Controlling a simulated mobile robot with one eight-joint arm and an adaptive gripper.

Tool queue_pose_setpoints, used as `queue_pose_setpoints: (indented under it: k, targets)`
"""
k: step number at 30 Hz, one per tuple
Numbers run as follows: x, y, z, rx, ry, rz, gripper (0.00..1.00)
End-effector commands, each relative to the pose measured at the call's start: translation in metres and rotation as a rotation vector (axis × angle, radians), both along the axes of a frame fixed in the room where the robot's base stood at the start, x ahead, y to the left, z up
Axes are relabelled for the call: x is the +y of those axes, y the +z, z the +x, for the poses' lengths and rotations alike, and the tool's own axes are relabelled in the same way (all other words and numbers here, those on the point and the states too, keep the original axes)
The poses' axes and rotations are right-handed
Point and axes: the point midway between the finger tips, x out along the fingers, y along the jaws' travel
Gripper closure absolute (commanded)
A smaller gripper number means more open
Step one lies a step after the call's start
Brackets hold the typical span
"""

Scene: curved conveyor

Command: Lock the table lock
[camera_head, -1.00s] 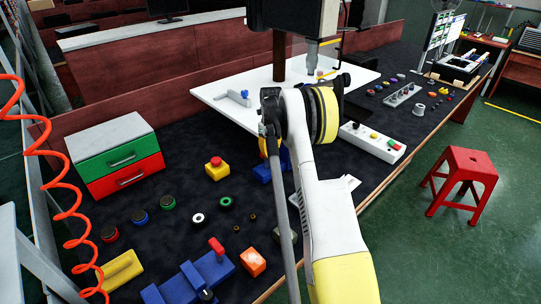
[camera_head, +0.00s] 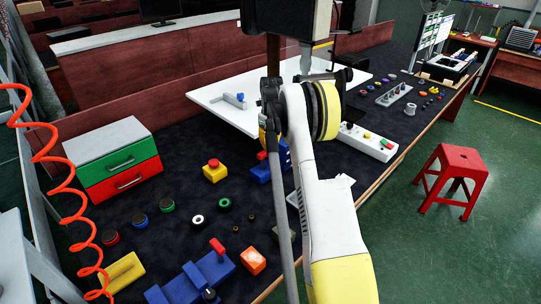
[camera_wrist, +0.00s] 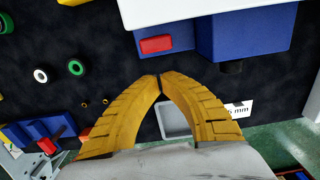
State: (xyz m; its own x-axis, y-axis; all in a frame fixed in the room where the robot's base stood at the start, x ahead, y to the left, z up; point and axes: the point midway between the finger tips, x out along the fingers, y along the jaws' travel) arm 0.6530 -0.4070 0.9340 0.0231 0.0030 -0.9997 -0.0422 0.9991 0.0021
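A blue block with a red piece (camera_wrist: 156,44) sits beside the edge of the white tabletop (camera_wrist: 215,10) at the top of the wrist view. In the head view, blue parts with a bit of red (camera_head: 262,170) show beside my arm, below the white tabletop (camera_head: 215,105); my arm partly hides them. I cannot tell for certain which part is the table lock. My gripper (camera_wrist: 160,77) has yellow ribbed fingers whose tips meet, with nothing visible between them. The tips point toward the blue block and look apart from it. In the head view my arm hides the fingers.
A blue fixture with a red lever (camera_head: 217,246) stands at the front. A yellow box with a red button (camera_head: 214,171), an orange block (camera_head: 253,261) and a drawer unit (camera_head: 113,158) are on the dark bench. A grey tray (camera_wrist: 173,120) lies below my fingertips. A red stool (camera_head: 450,175) stands right.

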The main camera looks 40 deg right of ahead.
Motion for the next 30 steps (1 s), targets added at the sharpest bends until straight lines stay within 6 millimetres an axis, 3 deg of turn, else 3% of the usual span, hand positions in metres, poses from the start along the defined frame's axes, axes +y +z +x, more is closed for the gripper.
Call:
queue_pose_setpoints:
  k: [3, 9, 30]
  targets:
    - [0.001, 0.022, 0.007, 0.000, 0.001, 0.000, 1.00]
    - [0.001, 0.037, 0.013, 0.000, 0.000, 0.000, 1.00]
    - [0.007, 0.044, 0.014, -0.005, 0.032, -0.004, 1.00]
